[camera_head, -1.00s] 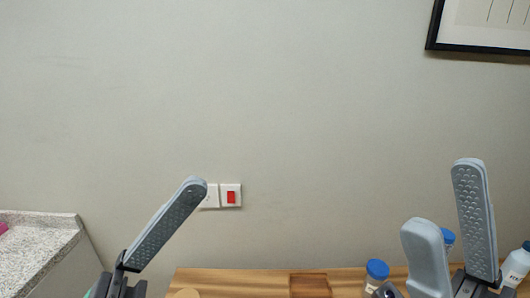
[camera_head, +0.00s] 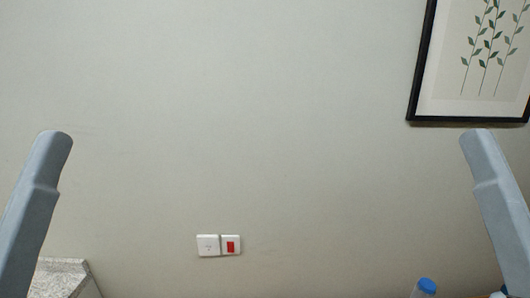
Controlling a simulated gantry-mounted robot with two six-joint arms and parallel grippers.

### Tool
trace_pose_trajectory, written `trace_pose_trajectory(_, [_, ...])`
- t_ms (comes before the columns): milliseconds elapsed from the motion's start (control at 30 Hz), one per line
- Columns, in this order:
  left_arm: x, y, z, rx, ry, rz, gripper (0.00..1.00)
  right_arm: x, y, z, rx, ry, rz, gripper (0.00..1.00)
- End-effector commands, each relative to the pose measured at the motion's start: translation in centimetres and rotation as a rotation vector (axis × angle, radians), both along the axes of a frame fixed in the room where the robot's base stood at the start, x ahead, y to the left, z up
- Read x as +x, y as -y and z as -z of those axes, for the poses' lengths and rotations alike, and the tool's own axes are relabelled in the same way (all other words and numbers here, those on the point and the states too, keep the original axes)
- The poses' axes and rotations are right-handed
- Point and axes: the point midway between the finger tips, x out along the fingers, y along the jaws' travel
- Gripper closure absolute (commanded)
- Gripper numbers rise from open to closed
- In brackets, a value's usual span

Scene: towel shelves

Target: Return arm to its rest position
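My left gripper (camera_head: 40,200) shows at the left edge as one long grey finger, pointing up and tilted to the right. My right gripper (camera_head: 495,200) shows at the right edge as one grey finger, pointing up and tilted to the left. The other finger of each is hidden or out of the picture, so I cannot tell how far either is open. Nothing held shows at either visible fingertip. The two grippers are far apart in front of a bare wall.
A plain grey wall (camera_head: 260,120) fills the view. A framed plant picture (camera_head: 475,60) hangs at the upper right. A switch plate with a red switch (camera_head: 231,246) is low on the wall. A speckled counter (camera_head: 60,275) is at lower left, a blue-capped bottle (camera_head: 426,288) at lower right.

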Motion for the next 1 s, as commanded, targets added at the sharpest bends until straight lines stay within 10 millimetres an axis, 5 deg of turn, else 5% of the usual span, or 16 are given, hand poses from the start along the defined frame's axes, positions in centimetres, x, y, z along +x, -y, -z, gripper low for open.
trace_pose_trajectory(33, [0.0, 0.0, -5.2, 0.001, 0.000, -0.001, 0.00, 0.0, 0.0, -5.2, 0.000, 0.000, 0.000, 0.30])
trace_pose_trajectory(100, [0.0, 0.0, -8.6, 0.000, 0.000, -0.001, 0.00, 0.0, 0.0, -8.6, 0.001, 0.000, 0.001, 0.30])
trace_pose_trajectory(300, [0.0, 0.0, -17.5, 0.001, 0.000, -0.002, 0.00, 0.0, 0.0, -17.5, 0.001, 0.000, 0.001, 0.30])
trace_pose_trajectory(433, [0.0, 0.0, -20.8, 0.001, 0.000, -0.002, 0.00, 0.0, 0.0, -20.8, 0.001, 0.000, 0.001, 0.30])
trace_pose_trajectory(767, [0.0, 0.0, -20.6, 0.001, 0.000, -0.003, 0.00, 0.0, 0.0, -20.6, 0.001, 0.000, 0.001, 0.30])
trace_pose_trajectory(867, [0.0, 0.0, -18.4, 0.001, 0.000, -0.002, 0.00, 0.0, 0.0, -18.4, 0.001, 0.000, 0.001, 0.30])
trace_pose_trajectory(1000, [0.0, 0.0, -12.7, 0.001, 0.000, -0.002, 0.00, 0.0, 0.0, -12.7, 0.001, 0.000, 0.001, 0.30])
